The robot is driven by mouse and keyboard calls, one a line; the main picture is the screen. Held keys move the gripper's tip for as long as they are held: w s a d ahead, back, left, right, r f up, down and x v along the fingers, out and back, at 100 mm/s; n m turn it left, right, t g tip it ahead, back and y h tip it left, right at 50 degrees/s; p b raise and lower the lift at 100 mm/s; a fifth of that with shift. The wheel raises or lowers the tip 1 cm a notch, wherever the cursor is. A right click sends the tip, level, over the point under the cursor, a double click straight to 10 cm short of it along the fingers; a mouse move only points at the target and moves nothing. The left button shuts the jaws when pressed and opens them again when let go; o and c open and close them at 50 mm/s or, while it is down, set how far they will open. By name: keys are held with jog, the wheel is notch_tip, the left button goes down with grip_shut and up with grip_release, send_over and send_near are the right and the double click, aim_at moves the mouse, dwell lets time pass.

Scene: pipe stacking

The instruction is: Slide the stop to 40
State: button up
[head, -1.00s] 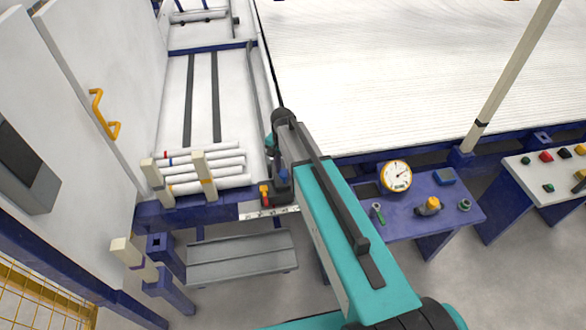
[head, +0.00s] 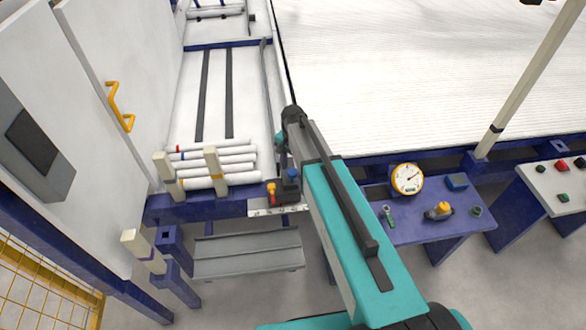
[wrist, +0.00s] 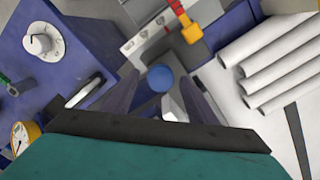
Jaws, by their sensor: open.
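The stop (head: 289,188) is a dark block with a round blue knob (head: 292,173) on top, at the front edge of the pipe table. A white scale (head: 262,211) with marks runs along that edge; its numbers are too small to read. In the wrist view the blue knob (wrist: 160,78) lies between the two fingertips of my gripper (wrist: 162,88). The fingers are open, with gaps beside the knob; I cannot tell their height relative to it. A red and yellow lever (wrist: 190,30) sits beside the stop. In the head view my arm hides the gripper.
White pipes (head: 215,160) lie left of the stop behind two cream posts (head: 213,170). A blue bench (head: 430,220) with a gauge (head: 407,179) stands to the right. A grey step (head: 248,255) is below the table edge.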

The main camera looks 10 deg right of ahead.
notch_tip(320, 180, up, 13)
jog(key=b, duration=0.1)
jog(key=shift+r, duration=0.2)
dwell(0.5)
jog(key=shift+f, duration=0.1)
dwell(0.4)
jog(key=s+d+f+n+g, duration=0.1)
jog(key=s+d+f+n, duration=0.1)
jog(key=s+f, duration=0.75)
jog(key=s+d+f+n+g, duration=0.2)
jog(key=s+f, duration=0.5)
jog(key=f, duration=0.6)
jog(key=s+f+n, duration=0.1)
jog(key=s+f, duration=0.3)
jog(key=s, duration=0.4)
jog(key=s+d+f+n+g, duration=0.1)
jog(key=s+f+n, duration=0.1)
jog(key=s+f, duration=0.3)
jog(key=s+d+f+n+g, duration=0.1)
jog(key=s+f, duration=0.4)
jog(key=s, duration=0.7)
jog(key=shift+n, duration=0.5)
jog(key=shift+w, duration=0.1)
